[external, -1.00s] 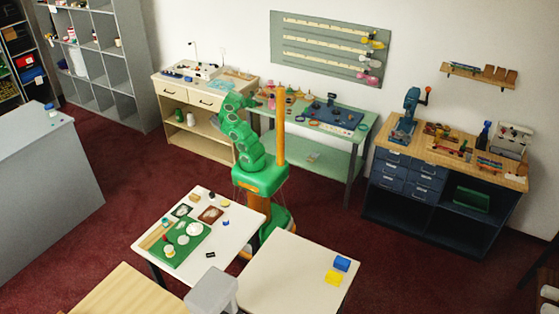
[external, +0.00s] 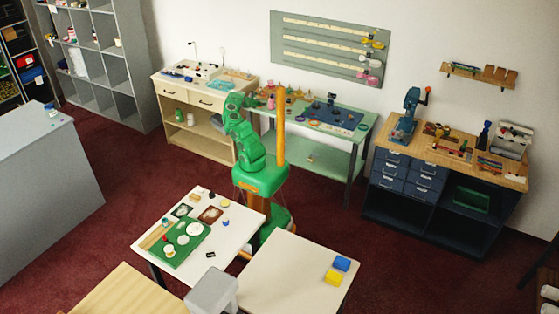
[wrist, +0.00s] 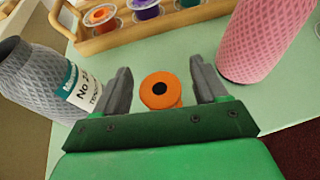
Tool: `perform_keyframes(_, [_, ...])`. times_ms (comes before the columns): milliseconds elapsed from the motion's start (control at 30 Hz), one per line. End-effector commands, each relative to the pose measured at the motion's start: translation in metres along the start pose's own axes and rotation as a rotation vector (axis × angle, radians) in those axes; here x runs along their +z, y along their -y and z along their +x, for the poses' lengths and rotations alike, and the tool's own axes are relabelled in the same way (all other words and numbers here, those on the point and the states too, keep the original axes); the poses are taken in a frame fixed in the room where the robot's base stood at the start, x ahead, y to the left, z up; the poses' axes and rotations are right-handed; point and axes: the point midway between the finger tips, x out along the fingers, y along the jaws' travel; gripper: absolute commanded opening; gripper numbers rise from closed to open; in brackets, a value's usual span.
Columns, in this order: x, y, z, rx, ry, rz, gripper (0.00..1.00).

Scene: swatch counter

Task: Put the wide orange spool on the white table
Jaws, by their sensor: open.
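In the wrist view an orange spool (wrist: 160,92) with a dark centre hole stands on the pale green table top (wrist: 190,50). My gripper (wrist: 160,78) is open, with one grey finger on each side of the spool and visible gaps between. A white table (external: 217,245) stands in front of my base, carrying a green tray (external: 190,245) and small items.
A grey cone (wrist: 35,75) with a label stands left of my gripper, a pink cone (wrist: 252,40) right. A wooden rack (wrist: 128,38) holds spools beyond. A cream table (external: 285,275) beside the white one bears a blue block (external: 342,263) and a yellow block (external: 334,277).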

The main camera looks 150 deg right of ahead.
Motion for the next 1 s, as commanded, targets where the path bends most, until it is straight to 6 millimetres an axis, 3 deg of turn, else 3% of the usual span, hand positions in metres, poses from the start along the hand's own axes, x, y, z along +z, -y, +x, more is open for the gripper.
perform_keyframes(433, [-0.0005,0.0001,0.0065,0.001,-0.002,0.001,0.72])
perform_keyframes(800, [-0.0005,0.0,0.0063,0.001,-0.002,0.001,0.17])
perform_keyframes(867, [-0.0004,0.0,0.0063,0.001,-0.001,0.001,0.12])
perform_keyframes(1000, [-0.0004,0.0,0.0063,0.001,-0.001,0.001,0.12])
